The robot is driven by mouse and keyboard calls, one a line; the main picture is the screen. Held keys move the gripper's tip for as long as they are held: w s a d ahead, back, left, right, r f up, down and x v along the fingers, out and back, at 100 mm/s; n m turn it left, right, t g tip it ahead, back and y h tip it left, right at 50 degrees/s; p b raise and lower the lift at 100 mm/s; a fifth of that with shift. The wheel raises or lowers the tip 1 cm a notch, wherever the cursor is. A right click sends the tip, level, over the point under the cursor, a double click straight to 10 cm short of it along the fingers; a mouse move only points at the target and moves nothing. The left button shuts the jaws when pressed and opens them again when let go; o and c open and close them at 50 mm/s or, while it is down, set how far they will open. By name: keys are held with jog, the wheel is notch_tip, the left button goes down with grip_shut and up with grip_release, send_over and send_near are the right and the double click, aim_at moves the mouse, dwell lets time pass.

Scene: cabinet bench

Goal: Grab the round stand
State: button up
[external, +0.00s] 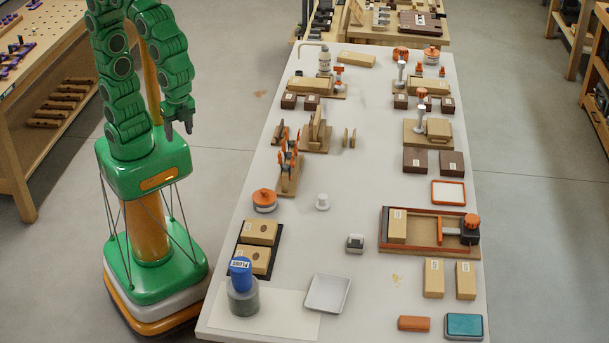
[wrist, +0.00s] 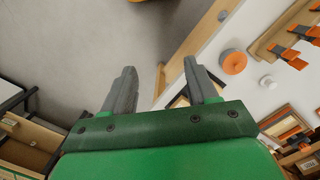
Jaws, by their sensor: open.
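A small white round stand (external: 322,202) with a flat top and narrower neck stands upright on the white table, left of the middle. In the wrist view what looks like the same white stand (wrist: 267,82) is at the right, beyond the right finger. Beside it is a round orange-topped container (external: 264,200), also in the wrist view (wrist: 234,62). My gripper (external: 179,127) hangs above the floor, left of the table and well apart from the stand. In the wrist view its two grey fingers (wrist: 160,78) are spread with nothing between them.
A clamp rack with orange handles (external: 289,170) stands behind the white stand. A grey block (external: 355,243) and a white tray (external: 327,293) lie nearer the front. A blue-topped jar (external: 242,290) is at the front left. The table around the stand is mostly clear.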

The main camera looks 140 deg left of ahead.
jog(key=w+a+f, duration=0.3)
jog(key=w+a, duration=0.5)
jog(key=w, duration=0.2)
jog(key=t, duration=0.1)
send_over(323, 196)
jog(key=f, duration=1.6)
jog(key=shift+s+d+f, duration=0.1)
jog(key=shift+s+f, duration=0.25)
jog(key=shift+s, duration=0.05)
jog(key=shift+a+f, duration=0.25)
jog(key=shift+f, duration=0.2)
jog(key=shift+w+d+f, duration=0.1)
jog(key=shift+w+f, duration=0.1)
jog(key=shift+f, duration=1.65)
jog(key=shift+w+d+f, duration=0.1)
jog(key=shift+w+f, duration=0.1)
jog(key=shift+f, duration=1.6)
jog(key=c, duration=1)
